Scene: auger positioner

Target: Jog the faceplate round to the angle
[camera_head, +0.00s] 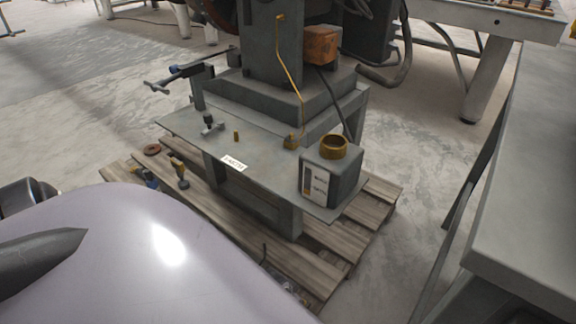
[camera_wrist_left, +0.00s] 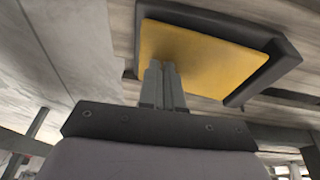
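The positioner stands on a wooden pallet in the head view, with a grey column (camera_head: 272,50) on a grey table plate (camera_head: 215,125). Only the lower edge of a dark round part shows at the top, left of the column; I cannot tell whether it is the faceplate. In the left wrist view, a yellow plate (camera_wrist_left: 205,55) sits in a dark frame against wooden boards. My left gripper (camera_wrist_left: 163,68) has its fingers together and empty, with the tips over the yellow plate; I cannot tell whether they touch it. My right gripper is not in view.
A grey box with a brass ring (camera_head: 334,146) and a white label stands on the plate's right corner. Clamps (camera_head: 178,170) lie on the pallet (camera_head: 345,235) at left. A grey bench (camera_head: 530,170) stands at right. My own body hides the near pallet edge.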

